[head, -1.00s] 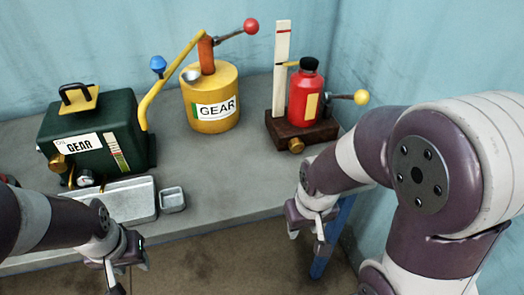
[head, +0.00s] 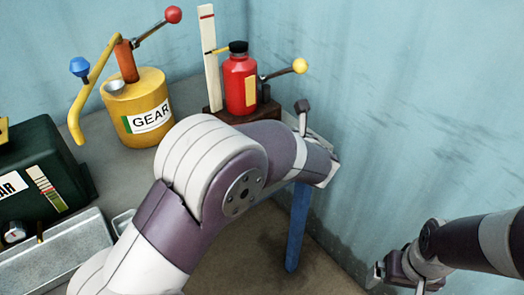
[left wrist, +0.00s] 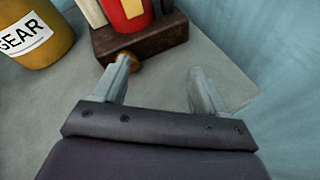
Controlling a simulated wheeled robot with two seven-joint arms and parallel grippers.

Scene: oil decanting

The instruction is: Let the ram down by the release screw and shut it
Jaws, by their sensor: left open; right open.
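The red jack (head: 240,82) with a black top stands upright on a dark wooden base (head: 213,115) at the back of the bench. A yellow pointer reaches from its top to a white post with a red mark (head: 208,40). The brass release screw (left wrist: 126,60) shows on the base's front in the left wrist view; my left arm hides it in the head view. My left gripper (left wrist: 160,85) is open and empty, its left finger close to the screw; contact cannot be told. My right gripper (head: 385,272) is open, away from the bench at lower right.
A yellow GEAR can (head: 140,90) with a pump lever stands left of the jack. The jack's yellow-ball lever (head: 299,66) sticks out right. A dark green box (head: 45,165) and a metal tray (head: 60,258) are at left. The blue wall is close at right.

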